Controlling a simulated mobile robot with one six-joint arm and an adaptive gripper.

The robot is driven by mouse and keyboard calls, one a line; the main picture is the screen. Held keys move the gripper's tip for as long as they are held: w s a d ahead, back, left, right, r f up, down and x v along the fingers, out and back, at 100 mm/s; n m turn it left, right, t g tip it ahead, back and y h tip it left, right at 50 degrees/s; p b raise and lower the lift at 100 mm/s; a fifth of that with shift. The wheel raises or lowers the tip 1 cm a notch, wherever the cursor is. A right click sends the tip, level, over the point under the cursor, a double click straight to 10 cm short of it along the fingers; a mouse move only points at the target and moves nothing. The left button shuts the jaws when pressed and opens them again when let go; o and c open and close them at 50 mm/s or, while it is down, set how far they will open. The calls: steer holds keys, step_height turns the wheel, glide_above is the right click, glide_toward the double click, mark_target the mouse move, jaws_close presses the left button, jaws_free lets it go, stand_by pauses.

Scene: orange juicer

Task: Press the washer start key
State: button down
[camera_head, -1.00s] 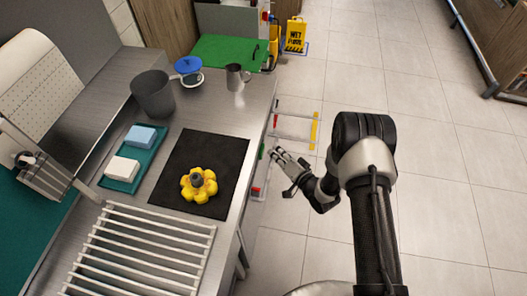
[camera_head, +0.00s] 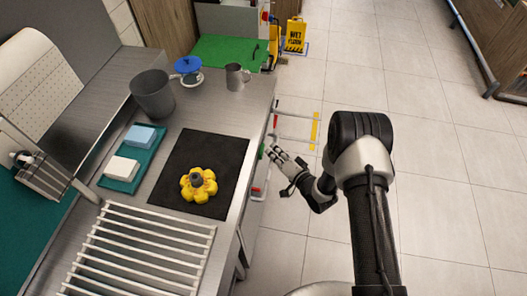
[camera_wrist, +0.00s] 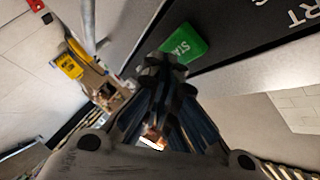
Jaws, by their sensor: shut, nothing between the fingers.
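The green start key (camera_wrist: 187,43) carries white lettering that reads "STA…" in the wrist view. In the head view the key (camera_head: 261,151) is a small green patch on the counter's front side. My gripper (camera_wrist: 162,68) is shut and empty, with its fingertips right at the key's lower left edge in the wrist view. In the head view my gripper (camera_head: 272,151) is just right of the key. I cannot tell whether the fingertips touch it.
A red piece (camera_head: 256,191) shows lower on the same front. The steel counter bears a black mat (camera_head: 222,150) with a yellow flower-shaped thing (camera_head: 199,186), a teal tray (camera_head: 117,184), a grey bin (camera_head: 152,93) and a metal jug (camera_head: 235,77). The tiled floor (camera_head: 430,130) at right is clear.

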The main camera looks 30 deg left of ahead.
steer(key=shift+s+a, duration=0.1)
steer(key=shift+a, duration=0.4)
stand_by(0.5)
steer(key=shift+d, duration=0.1)
steer(key=shift+w+d, duration=0.2)
steer(key=shift+d, duration=0.6)
steer(key=d, duration=0.2)
steer(key=w+d+b, duration=0.1)
steer(key=d, duration=0.2)
stand_by(0.3)
steer(key=shift+w, duration=0.1)
stand_by(0.6)
